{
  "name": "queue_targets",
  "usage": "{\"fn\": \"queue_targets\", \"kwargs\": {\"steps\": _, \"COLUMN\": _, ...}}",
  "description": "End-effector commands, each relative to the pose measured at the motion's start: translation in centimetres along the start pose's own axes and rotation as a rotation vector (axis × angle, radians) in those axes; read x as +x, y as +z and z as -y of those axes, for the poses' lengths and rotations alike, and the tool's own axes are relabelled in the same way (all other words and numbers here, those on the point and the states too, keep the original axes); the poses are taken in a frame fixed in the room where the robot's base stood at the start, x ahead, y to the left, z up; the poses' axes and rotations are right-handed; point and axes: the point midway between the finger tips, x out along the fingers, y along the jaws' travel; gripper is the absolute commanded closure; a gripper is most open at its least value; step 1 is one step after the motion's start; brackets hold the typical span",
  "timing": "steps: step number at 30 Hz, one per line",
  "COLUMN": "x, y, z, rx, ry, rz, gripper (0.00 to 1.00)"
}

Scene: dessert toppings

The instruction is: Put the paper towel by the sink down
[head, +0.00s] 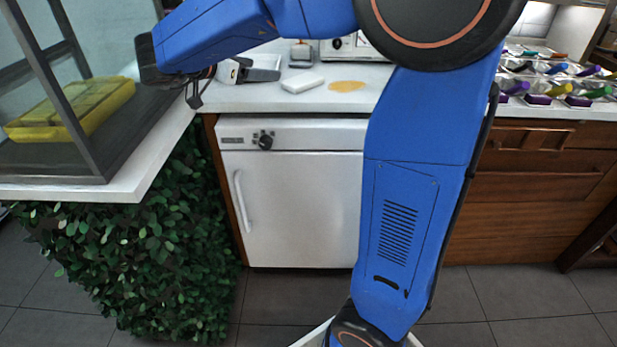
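I cannot make out a paper towel or a sink in the head view. My blue arm crosses the middle and top of the picture. Its dark wrist end is at the upper left, over the corner where the two counters meet. My gripper (197,92) shows only as small dark parts below the arm there. The arm hides most of it, and I cannot tell whether it is open or holds anything.
A white block (303,82) and a flat yellow piece (346,86) lie on the white counter (240,98), above a white appliance (295,200). A glass case (60,165) holds a yellow tray (75,112). Several toppings in trays (560,85) stand right.

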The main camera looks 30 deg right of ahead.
Motion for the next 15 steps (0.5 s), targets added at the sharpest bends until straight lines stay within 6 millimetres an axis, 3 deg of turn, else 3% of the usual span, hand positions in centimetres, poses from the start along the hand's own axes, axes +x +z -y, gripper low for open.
{"fn": "queue_targets", "kwargs": {"steps": 4, "x": 0.6, "y": -3.3, "z": 2.3, "rx": 0.089, "ry": -0.242, "rz": -0.036, "gripper": 0.29}}
{"fn": "queue_targets", "kwargs": {"steps": 7, "x": -0.1, "y": -5.3, "z": 4.1, "rx": 0.129, "ry": -0.435, "rz": -0.051, "gripper": 0.29}}
{"fn": "queue_targets", "kwargs": {"steps": 11, "x": -2.3, "y": -7.1, "z": 5.5, "rx": 0.140, "ry": -0.684, "rz": -0.046, "gripper": 0.29}}
{"fn": "queue_targets", "kwargs": {"steps": 15, "x": -5.7, "y": -7.1, "z": 5.6, "rx": 0.091, "ry": -0.927, "rz": -0.007, "gripper": 0.29}}
